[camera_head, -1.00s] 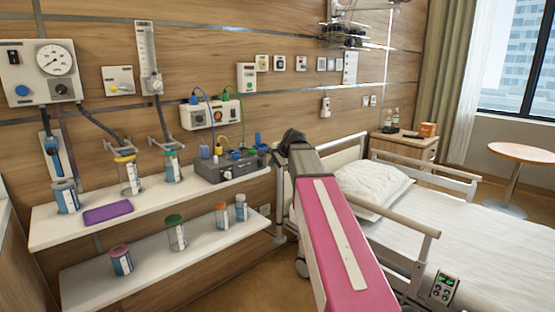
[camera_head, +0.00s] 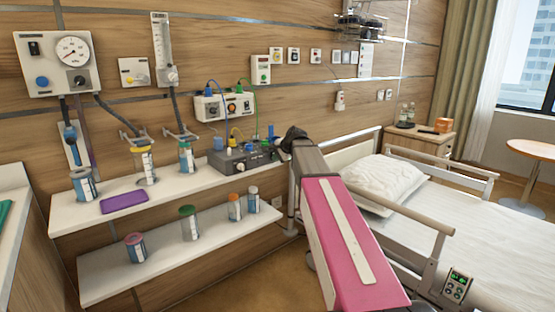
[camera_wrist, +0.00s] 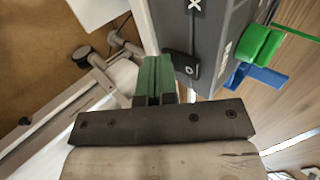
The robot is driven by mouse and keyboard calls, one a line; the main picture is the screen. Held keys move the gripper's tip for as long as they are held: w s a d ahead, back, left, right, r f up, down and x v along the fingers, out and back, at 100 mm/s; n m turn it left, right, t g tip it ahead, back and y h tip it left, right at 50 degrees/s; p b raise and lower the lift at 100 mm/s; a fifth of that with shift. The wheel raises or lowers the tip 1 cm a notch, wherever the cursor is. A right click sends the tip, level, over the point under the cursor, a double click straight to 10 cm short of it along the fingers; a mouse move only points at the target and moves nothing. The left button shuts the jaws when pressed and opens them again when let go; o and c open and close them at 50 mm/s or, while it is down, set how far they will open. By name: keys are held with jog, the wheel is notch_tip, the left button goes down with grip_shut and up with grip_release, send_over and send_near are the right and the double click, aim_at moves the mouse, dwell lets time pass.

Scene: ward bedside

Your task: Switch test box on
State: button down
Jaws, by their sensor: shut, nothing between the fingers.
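The test box (camera_head: 238,164) is a dark grey box with knobs on its front, standing at the right end of the upper wall shelf, with coloured plugs and cables on top. In the wrist view its grey face (camera_wrist: 225,30) fills the upper right. A black rocker switch (camera_wrist: 183,66) with an "O" mark shows on that face. My gripper (camera_wrist: 155,68) is shut and empty, its green fingers close beside the switch. Whether they touch it, I cannot tell. In the head view my gripper (camera_head: 292,136) is a dark shape at the box's right end, partly hidden by my arm.
The upper shelf (camera_head: 75,217) also holds a purple case (camera_head: 124,204) and several jars. More jars stand on the lower shelf (camera_head: 105,284). The bed (camera_head: 470,235) stands to the right of my arm. Green (camera_wrist: 258,42) and blue plugs (camera_wrist: 262,78) stick out from the box.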

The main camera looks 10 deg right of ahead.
jog(key=shift+w+a+f+t+y, duration=0.2)
jog(key=shift+w+f+t+y, duration=0.1)
jog(key=shift+t, duration=0.3)
jog(key=shift+w, duration=0.1)
